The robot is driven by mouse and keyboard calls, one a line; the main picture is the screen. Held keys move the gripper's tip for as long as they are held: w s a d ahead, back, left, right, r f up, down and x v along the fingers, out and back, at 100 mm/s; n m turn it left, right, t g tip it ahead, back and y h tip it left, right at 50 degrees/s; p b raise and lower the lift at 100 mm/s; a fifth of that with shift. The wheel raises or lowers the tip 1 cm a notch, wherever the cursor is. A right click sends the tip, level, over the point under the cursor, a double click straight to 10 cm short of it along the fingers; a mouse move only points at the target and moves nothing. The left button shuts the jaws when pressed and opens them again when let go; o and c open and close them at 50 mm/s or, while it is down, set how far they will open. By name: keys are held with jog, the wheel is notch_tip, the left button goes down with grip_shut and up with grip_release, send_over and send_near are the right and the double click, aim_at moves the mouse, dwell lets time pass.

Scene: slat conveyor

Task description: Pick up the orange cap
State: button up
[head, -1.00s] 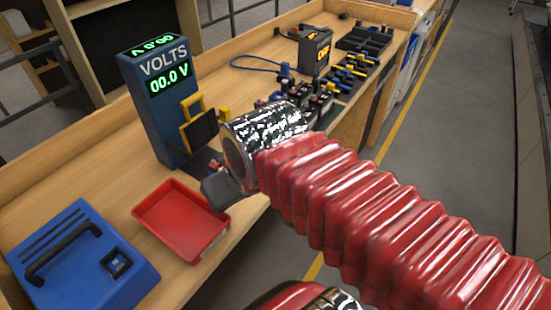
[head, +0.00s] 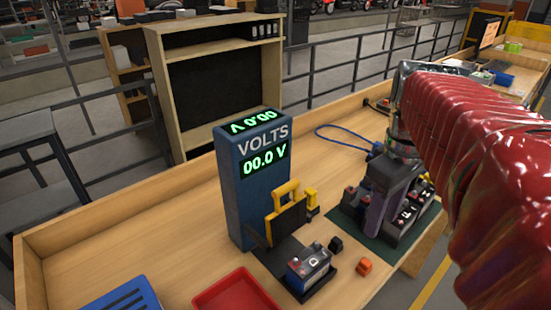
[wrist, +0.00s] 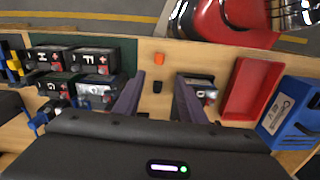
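The orange cap (head: 364,266) is a small cube lying on the wooden bench near its front edge, right of a single battery. In the wrist view the orange cap (wrist: 159,58) lies beyond the gap between my fingers, roughly centred. A similar black cap (head: 336,245) lies beside it; in the wrist view the black cap (wrist: 157,87) shows between the fingers. My gripper (wrist: 160,79) is open and empty, its two purple-grey fingers wide apart. In the head view my gripper (head: 388,205) points down in front of the batteries, apart from the orange cap.
A blue volt meter (head: 252,185) reads 00.0 V, with a battery (head: 308,268) before it. Several batteries (wrist: 91,74) stand on a green mat. A red tray (wrist: 243,88) and blue case (wrist: 287,108) lie on the other side.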

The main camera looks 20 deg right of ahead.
jog(key=shift+d, duration=0.1)
send_over(366, 261)
jog(key=shift+s+f, duration=0.2)
jog(key=shift+f, duration=4.1)
jog(key=shift+w+f, duration=0.1)
jog(key=shift+f, duration=2.5)
jog(key=shift+c, duration=0.2)
grip_shut()
